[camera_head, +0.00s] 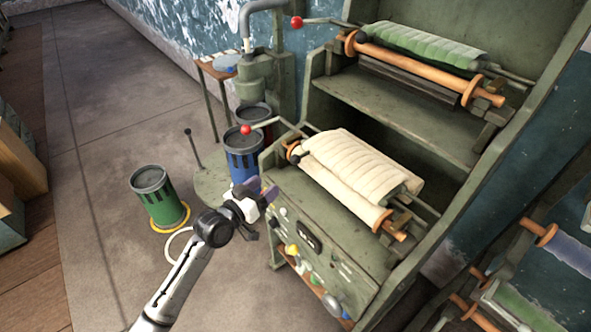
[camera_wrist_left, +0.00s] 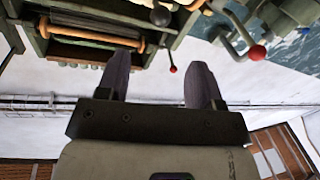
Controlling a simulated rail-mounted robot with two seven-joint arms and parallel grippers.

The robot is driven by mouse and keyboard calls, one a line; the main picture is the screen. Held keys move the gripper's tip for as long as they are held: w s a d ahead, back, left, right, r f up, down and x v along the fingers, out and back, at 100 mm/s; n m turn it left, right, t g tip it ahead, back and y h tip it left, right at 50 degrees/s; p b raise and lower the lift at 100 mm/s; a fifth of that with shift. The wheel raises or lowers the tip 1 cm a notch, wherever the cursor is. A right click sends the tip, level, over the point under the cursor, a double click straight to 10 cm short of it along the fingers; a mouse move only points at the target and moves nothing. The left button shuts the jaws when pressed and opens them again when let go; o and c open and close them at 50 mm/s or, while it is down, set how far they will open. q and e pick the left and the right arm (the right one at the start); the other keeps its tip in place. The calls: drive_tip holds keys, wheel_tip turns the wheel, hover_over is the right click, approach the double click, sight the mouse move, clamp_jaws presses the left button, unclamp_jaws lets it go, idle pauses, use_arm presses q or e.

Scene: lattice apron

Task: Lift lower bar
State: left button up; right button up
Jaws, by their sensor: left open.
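The green metal rack holds a lower bar, an orange-ended roller (camera_head: 395,234) with cream quilted cloth (camera_head: 350,170) over it. A lower lever with a red knob (camera_head: 246,129) sticks out at its left end. An upper roller (camera_head: 420,68) carries green cloth above. My left gripper (camera_head: 262,212) is open and empty, in front of the cabinet's left side, below and apart from the lower roller and red knob. In the left wrist view the spread dark fingers (camera_wrist_left: 159,85) have nothing between them; a roller and red knobs show beyond. My right gripper is not in view.
A blue bin (camera_head: 243,160) stands close behind my left gripper, and a green bin (camera_head: 158,200) with a yellow ring is to its left. The cabinet front (camera_head: 325,255) has knobs and handles. The concrete floor at left is mostly clear.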

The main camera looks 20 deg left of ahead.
sight(296, 160)
use_arm(q)
drive_tip(key=shift+b+x, duration=1.8)
drive_tip(key=shift+x, duration=5.1)
clamp_jaws()
